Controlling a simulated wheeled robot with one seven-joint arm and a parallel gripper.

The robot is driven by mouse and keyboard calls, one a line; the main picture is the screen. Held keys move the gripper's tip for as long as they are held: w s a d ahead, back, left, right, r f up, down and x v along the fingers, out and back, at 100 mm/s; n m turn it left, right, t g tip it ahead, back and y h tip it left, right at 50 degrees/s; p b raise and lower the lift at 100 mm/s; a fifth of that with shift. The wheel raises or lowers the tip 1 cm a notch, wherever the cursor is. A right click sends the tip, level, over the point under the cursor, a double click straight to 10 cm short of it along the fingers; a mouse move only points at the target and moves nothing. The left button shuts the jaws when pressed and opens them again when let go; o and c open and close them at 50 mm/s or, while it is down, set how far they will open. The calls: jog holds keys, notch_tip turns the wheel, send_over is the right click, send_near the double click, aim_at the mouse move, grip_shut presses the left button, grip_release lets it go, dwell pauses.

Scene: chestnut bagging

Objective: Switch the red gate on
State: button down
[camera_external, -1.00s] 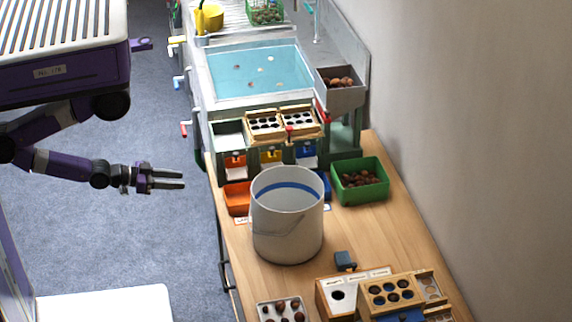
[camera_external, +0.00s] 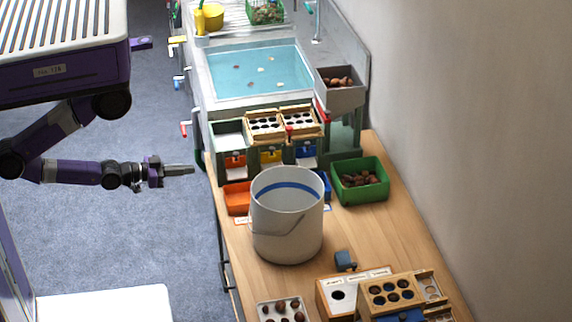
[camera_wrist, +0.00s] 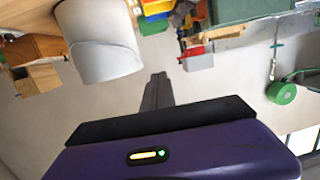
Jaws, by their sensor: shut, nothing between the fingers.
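A red-handled lever (camera_external: 184,129) sticks out from the left side of the bench, below the blue and yellow ones. I cannot tell for sure that it belongs to the red gate, or how it is set. A small red part (camera_external: 290,129) also shows at the front of the wooden hole trays. My gripper (camera_external: 192,170) is shut and empty, level, pointing right, just left of the bench edge and below the red-handled lever in the picture. In the wrist view my shut fingers (camera_wrist: 159,78) point toward a red part (camera_wrist: 193,50) beside a pale block, apart from it.
A large white bucket (camera_external: 287,230) stands on the wooden bench (camera_external: 395,240), right of my gripper. Orange (camera_external: 237,199) and green (camera_external: 360,192) bins stand near it. A water basin (camera_external: 260,85) lies farther back. Open floor (camera_external: 130,240) lies left of the bench.

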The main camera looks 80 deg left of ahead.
jog(key=w+a+n+y, duration=0.1)
jog(key=w+a+n, duration=0.1)
jog(key=w+a, duration=0.3)
jog(key=w+a+r+n+y, duration=0.1)
jog(key=w+a+n+y, duration=0.1)
jog(key=w+a, duration=0.3)
jog(key=w+a+n+y+p, duration=0.1)
jog(key=w+a+n+y, duration=0.1)
jog(key=w+a, duration=0.3)
jog(key=shift+w+a+r+n+t, duration=0.2)
jog(key=shift+w+n, duration=0.25)
jog(key=shift+w, duration=0.25)
jog(key=shift+w+a+r+n+t, duration=0.1)
jog(key=shift+w+a+n, duration=0.05)
jog(key=shift+w+n, duration=0.4)
jog(key=w+a+r+n+h, duration=0.2)
jog(key=w+a+r+h, duration=0.1)
jog(key=w+a+r, duration=0.4)
jog(key=w+a+r+n+h, duration=0.25)
jog(key=w+a, duration=0.25)
jog(key=w, duration=0.4)
jog(key=d+f+g+h, duration=0.1)
jog(key=d+f+h, duration=0.2)
jog(key=d+h, duration=0.2)
jog(key=shift+d+m+h+p, duration=0.35)
jog(key=shift+d+p, duration=0.05)
jog(key=shift+d, duration=0.3)
